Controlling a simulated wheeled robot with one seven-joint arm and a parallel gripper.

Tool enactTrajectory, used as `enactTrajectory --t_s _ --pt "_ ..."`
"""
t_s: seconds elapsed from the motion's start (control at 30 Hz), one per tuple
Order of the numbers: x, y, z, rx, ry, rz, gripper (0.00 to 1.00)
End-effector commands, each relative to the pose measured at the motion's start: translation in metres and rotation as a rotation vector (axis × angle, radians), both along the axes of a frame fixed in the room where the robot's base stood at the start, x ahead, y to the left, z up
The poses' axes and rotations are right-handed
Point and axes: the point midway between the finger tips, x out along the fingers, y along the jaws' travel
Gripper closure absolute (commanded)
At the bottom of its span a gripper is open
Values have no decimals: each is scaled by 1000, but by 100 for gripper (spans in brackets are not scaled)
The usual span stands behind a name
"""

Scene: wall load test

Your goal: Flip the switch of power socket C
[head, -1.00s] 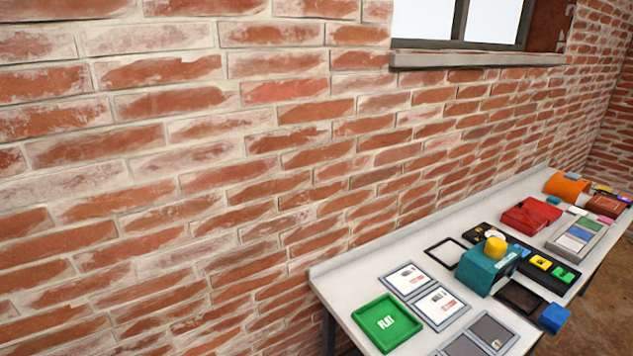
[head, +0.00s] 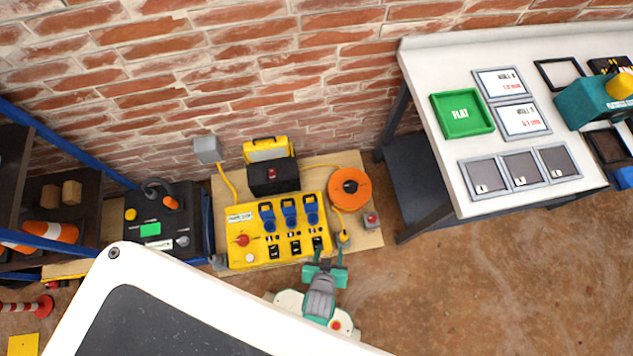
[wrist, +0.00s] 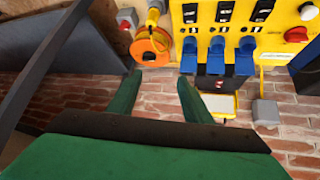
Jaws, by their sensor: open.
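A yellow power box (head: 258,228) lies on a board on the floor against the brick wall. It has three blue sockets (head: 289,212) in a row, with black switches (head: 295,248) below them. Socket letters are too small to read, so I cannot tell which is C. In the wrist view the box (wrist: 285,45) appears upside down at the top right, with blue sockets (wrist: 217,57) and switches (wrist: 225,11). My gripper (head: 327,260) is open and empty, near the box's lower right corner in the head view. Its fingers (wrist: 160,77) point toward the wall, left of the sockets in the wrist view.
An orange cable reel (head: 350,188) and a small grey box with a red button (head: 371,220) are right of the power box. A black unit (head: 272,175) stands behind it. A white table (head: 440,70) is at right, a shelf (head: 60,240) at left.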

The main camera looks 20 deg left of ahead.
Motion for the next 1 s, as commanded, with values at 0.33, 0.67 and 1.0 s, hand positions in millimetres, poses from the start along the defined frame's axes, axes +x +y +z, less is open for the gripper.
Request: enactTrajectory --t_s 0.33,0.67,1.0 --pt "44 35 -107 -107 354 149 55" --pt "68 68 -139 -192 624 259 55" --pt "69 73 -154 -207 674 278 55"
